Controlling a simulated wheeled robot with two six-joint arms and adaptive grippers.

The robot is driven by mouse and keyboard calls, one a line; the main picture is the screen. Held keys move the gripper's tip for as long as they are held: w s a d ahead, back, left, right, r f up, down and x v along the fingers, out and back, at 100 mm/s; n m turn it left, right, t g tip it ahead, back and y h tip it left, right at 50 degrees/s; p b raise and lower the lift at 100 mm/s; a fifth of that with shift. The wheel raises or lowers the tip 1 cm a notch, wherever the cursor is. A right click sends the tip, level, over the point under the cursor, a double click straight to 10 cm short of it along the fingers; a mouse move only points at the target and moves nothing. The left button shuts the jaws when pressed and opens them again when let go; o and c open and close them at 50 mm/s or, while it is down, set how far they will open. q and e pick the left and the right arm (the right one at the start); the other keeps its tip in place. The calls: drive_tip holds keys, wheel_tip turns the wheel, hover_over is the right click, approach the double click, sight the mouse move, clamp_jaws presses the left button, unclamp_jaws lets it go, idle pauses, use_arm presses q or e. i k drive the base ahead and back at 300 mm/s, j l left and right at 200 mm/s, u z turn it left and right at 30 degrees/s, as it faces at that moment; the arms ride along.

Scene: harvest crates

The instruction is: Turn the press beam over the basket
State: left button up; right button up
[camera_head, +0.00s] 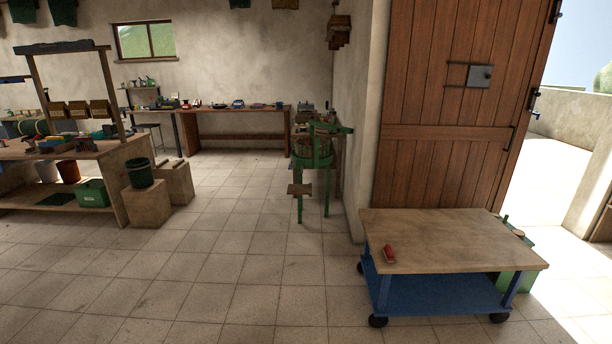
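A green press (300,182) stands on legs in the middle distance, against the end of the wall just left of the wooden door. A slatted basket (304,148) sits on it. A green beam (332,128) crosses the top and sticks out to the right, in front of the wall. Whether the beam lies fully over the basket is too small to tell. A small brown block or step (300,189) shows low at the press's left side. Neither of my grippers shows in this view.
A blue wheeled cart (450,240) with a wooden top and a red object (389,253) stands front right. A cluttered workbench (60,155) and wooden blocks (147,205) stand left. The tiled floor (235,240) between is clear. A long table (235,110) is behind.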

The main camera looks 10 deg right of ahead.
sight(330, 126)
drive_tip(key=i+z, duration=0.1)
drive_tip(key=i, duration=3.1)
